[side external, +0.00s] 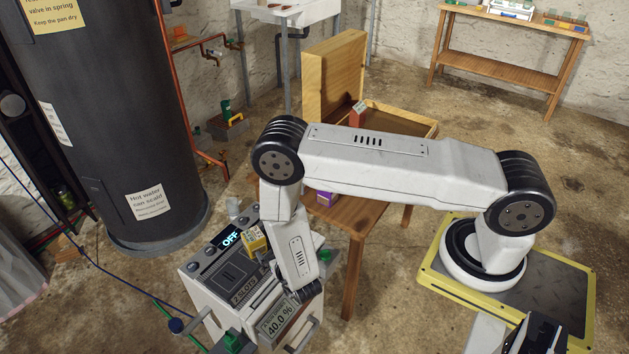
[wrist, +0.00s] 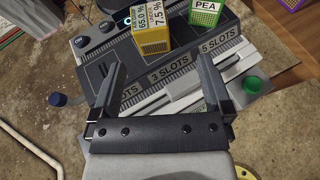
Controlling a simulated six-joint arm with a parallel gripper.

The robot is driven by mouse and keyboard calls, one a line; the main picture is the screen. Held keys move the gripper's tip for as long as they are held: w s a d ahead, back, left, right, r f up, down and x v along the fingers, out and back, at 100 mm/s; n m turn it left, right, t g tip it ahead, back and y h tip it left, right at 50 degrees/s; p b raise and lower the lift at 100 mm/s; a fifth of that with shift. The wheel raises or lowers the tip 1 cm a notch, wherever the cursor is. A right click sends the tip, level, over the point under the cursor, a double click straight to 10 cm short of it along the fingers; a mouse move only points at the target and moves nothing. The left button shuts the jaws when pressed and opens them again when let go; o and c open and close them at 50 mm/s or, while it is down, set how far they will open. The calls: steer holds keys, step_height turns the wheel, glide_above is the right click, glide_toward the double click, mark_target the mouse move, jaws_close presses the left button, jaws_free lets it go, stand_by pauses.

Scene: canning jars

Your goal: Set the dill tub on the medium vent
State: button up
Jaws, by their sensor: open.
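A yellow tub (wrist: 152,38) with a white label reading 7.5 % stands upright on the dark top of the machine, behind the 3 SLOTS label (wrist: 168,75); it also shows in the side view (side external: 254,240). I cannot read a dill name on it. The 3 SLOTS vent, between the other two labelled vents, seems to be under this tub. My gripper (wrist: 160,68) is open and empty, its fingers wide apart over the machine's front edge, in front of the tub. In the side view my gripper (side external: 300,288) hangs at the machine's front, partly hidden by my arm.
A green PEA tub (wrist: 206,12) stands behind the 5 SLOTS label (wrist: 220,46). A purple tub (side external: 326,198) is on the wooden table (side external: 358,222). A green knob (wrist: 252,85) is right of my fingers.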

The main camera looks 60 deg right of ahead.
steer(key=s+d+r+m+g+h, duration=0.2)
steer(key=s+d+r+m+g, duration=0.25)
steer(key=r+m, duration=0.25)
steer(key=s+d+r+m+g+h, duration=0.2)
steer(key=s+d+r+m+g, duration=0.1)
steer(key=d+r+m+g, duration=0.3)
steer(key=s+a+r+m+y, duration=0.3)
steer(key=r+m+y, duration=0.2)
steer(key=m, duration=0.3)
steer(key=s+a+r+m+t+y, duration=0.1)
steer(key=s+a+r+m+y, duration=0.2)
steer(key=r+m+y, duration=0.2)
step_height(320, 180, up, 3)
steer(key=m, duration=0.4)
steer(key=shift+a+r+m, duration=0.15)
steer(key=shift+a+m, duration=0.15)
steer(key=shift+a, duration=0.05)
